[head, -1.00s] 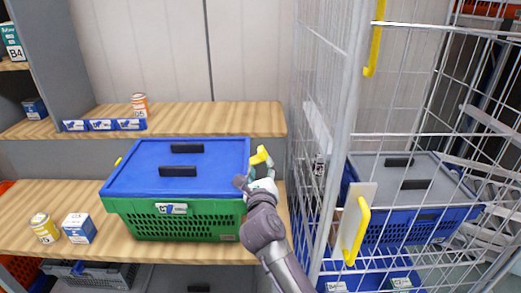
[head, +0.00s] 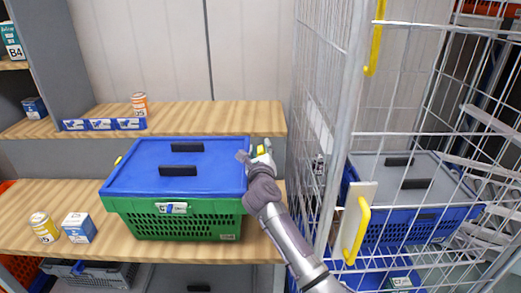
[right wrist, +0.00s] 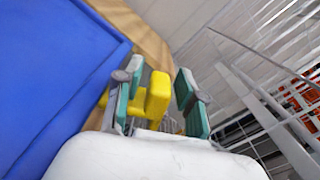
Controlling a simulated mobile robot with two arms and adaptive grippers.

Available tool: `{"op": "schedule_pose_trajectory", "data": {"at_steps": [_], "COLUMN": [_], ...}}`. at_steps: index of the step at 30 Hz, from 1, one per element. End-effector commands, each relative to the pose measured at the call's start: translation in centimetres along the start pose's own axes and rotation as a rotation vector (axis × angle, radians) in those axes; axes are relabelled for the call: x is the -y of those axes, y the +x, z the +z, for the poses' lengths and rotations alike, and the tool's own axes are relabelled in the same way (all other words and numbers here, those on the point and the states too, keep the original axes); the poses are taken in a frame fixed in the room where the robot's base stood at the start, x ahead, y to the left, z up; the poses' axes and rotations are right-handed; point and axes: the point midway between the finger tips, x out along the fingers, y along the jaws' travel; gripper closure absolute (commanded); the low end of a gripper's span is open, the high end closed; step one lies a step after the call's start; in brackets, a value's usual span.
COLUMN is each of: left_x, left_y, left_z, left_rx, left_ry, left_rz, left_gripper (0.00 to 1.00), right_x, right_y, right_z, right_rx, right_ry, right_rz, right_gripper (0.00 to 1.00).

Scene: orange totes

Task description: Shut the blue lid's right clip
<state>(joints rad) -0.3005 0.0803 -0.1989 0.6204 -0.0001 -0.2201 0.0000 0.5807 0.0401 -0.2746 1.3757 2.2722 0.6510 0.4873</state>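The blue lid (head: 215,180) lies on a green crate (head: 190,222) on the wooden shelf. Its yellow right clip (head: 261,149) shows at the lid's right edge, partly hidden by my right gripper (head: 257,153). In the right wrist view, the yellow clip (right wrist: 157,96) stands between the two teal fingers of the right gripper (right wrist: 160,100). The fingers are apart. The left finger is close to the yellow part, and a gap shows on the right. Whether either finger touches it I cannot tell. My left gripper is not in view.
A wire cage trolley (head: 345,130) stands close on the right, with a yellow handle (head: 356,230). An orange-labelled can (head: 140,104) stands on the upper shelf. A yellow can (head: 43,227) and a small blue-white box (head: 79,227) stand left of the crate.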

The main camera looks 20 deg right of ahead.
Motion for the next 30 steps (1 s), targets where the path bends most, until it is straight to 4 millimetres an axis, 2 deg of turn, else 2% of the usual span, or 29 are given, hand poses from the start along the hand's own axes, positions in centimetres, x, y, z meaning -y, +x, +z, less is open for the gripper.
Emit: {"op": "schedule_pose_trajectory", "data": {"at_steps": [1, 6, 17, 30], "left_x": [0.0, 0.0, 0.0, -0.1], "left_y": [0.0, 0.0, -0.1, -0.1], "left_z": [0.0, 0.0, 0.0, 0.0], "left_rx": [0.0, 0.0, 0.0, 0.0], "left_ry": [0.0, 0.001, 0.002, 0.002], "left_rz": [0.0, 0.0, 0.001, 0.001], "left_gripper": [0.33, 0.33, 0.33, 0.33], "right_x": [0.0, 0.0, 0.1, 0.5], "right_y": [0.0, 0.0, 0.0, -0.1], "right_z": [0.0, 0.0, -0.2, -1.6], "right_rx": [0.0, 0.0, -0.002, -0.004], "right_ry": [0.0, 0.0, 0.04, 0.332], "right_rz": [0.0, 0.0, -0.001, 0.0], "right_gripper": [0.74, 1.0, 1.0, 1.0]}}
